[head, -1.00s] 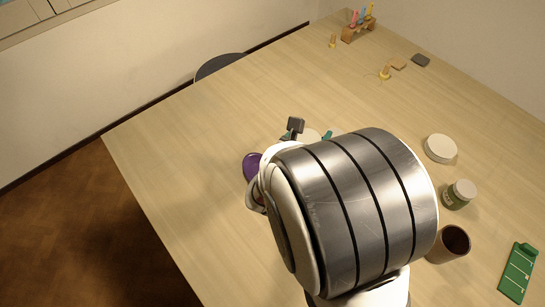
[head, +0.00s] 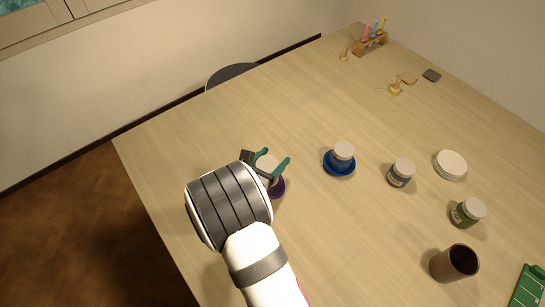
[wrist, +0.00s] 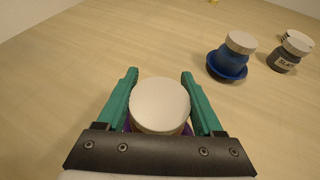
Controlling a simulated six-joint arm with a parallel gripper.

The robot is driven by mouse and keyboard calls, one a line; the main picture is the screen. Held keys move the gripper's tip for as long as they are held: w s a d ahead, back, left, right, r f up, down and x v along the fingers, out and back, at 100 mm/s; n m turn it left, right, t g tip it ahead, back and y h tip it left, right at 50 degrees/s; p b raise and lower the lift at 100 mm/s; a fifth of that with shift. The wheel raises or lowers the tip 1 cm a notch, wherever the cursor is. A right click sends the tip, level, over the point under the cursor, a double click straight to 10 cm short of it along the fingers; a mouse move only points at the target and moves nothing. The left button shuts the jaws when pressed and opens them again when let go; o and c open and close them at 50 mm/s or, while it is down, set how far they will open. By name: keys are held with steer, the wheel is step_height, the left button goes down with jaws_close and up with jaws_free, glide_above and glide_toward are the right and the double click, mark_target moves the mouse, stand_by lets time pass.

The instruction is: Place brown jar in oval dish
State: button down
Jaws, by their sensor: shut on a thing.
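My gripper (head: 276,156) has teal fingers and is shut on a jar with a cream lid, taken to be the brown jar (head: 266,163). In the wrist view the lid (wrist: 160,105) sits between the fingers and hides nearly all of the jar's body. A purple dish (head: 278,190), taken to be the oval dish, is under the gripper, partly covered by my wrist. Its purple edge (wrist: 188,130) shows just below the jar in the wrist view. I cannot tell whether the jar touches the dish.
A blue jar (head: 342,154) stands in a blue dish (head: 337,170) to the right. The table left of my gripper is clear.

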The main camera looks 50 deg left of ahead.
steer(key=shift+f, duration=0.25)
steer(key=shift+c, duration=0.2)
jaws_free()
